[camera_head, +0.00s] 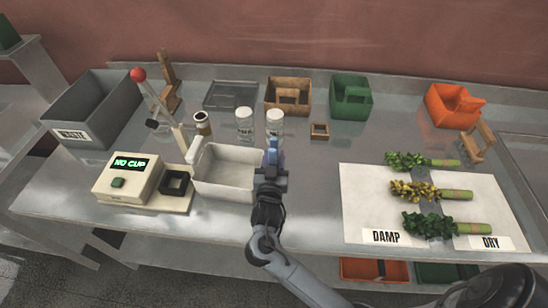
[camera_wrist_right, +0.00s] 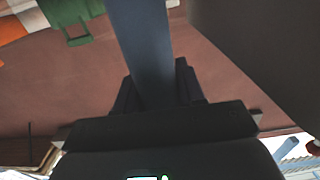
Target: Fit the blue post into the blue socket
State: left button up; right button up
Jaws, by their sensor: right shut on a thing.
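My right gripper (camera_head: 271,172) is above the front of the table, at the right edge of the white tray (camera_head: 225,180). It is shut on the blue post (camera_head: 274,150), which points up the picture in the head view. In the right wrist view the post (camera_wrist_right: 143,50) is a long grey-blue bar rising from between the dark jaws (camera_wrist_right: 155,90). I cannot make out the blue socket in the head view. A small pale blue piece (camera_wrist_right: 287,148) shows at the lower right of the wrist view; I cannot tell what it is. My left gripper is not in view.
Two white-capped jars (camera_head: 244,125) stand just behind the tray. A cream device reading "NO CUP" (camera_head: 128,177) is left. A white mat (camera_head: 370,190) with several plant bundles lies right. Grey, wooden, green (camera_head: 351,97) and orange (camera_head: 453,105) bins line the back.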

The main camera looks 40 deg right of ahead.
dwell(0.4)
jog(key=o, duration=0.8)
jog(key=shift+c, duration=0.2)
jog(key=o, duration=0.5)
jog(key=shift+f, duration=0.1)
